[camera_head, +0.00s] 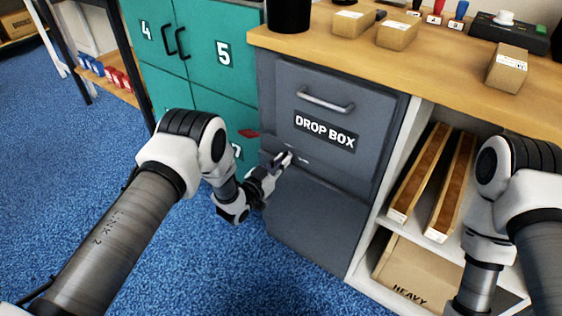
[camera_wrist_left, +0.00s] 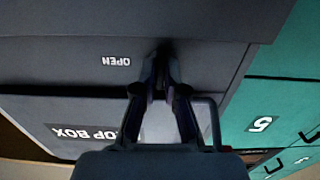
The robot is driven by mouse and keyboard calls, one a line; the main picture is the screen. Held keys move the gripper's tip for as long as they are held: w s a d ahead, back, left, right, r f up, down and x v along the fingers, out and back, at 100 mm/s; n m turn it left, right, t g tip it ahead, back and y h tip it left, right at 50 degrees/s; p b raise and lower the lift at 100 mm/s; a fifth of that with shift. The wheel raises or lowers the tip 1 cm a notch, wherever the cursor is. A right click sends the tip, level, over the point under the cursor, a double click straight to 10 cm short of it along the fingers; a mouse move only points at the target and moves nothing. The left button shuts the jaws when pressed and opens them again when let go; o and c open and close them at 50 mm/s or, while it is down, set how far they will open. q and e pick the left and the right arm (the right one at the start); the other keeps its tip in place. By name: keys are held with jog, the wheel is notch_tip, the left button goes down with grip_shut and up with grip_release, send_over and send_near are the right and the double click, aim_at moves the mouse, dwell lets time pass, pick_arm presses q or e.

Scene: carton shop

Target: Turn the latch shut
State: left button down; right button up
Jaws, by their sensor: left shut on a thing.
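The grey drop box (camera_head: 338,100) has a flap with a bar handle and a "DROP BOX" label. Below the flap is a dark strip with small white lettering. In the left wrist view this lettering reads "OPEN" (camera_wrist_left: 117,61), upside down. My left gripper (camera_head: 287,158) is at this strip, just left of the lettering. In the left wrist view my left gripper (camera_wrist_left: 160,75) has its fingers closed together on the small dark latch, which they mostly hide. I cannot tell the latch's angle. My right gripper is out of view; only its arm shows at the right.
Teal lockers (camera_head: 205,45) stand left of the drop box, with a small red piece (camera_head: 249,133) near the box's edge. A wooden counter (camera_head: 340,44) with small cartons is above. Open shelves (camera_head: 405,240) are to the right. Blue carpet is clear at the left.

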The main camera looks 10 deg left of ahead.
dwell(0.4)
pick_arm(q)
jog(key=c, duration=1.2)
grip_release()
jog(key=shift+c, duration=0.2)
jog(key=v, duration=1.2)
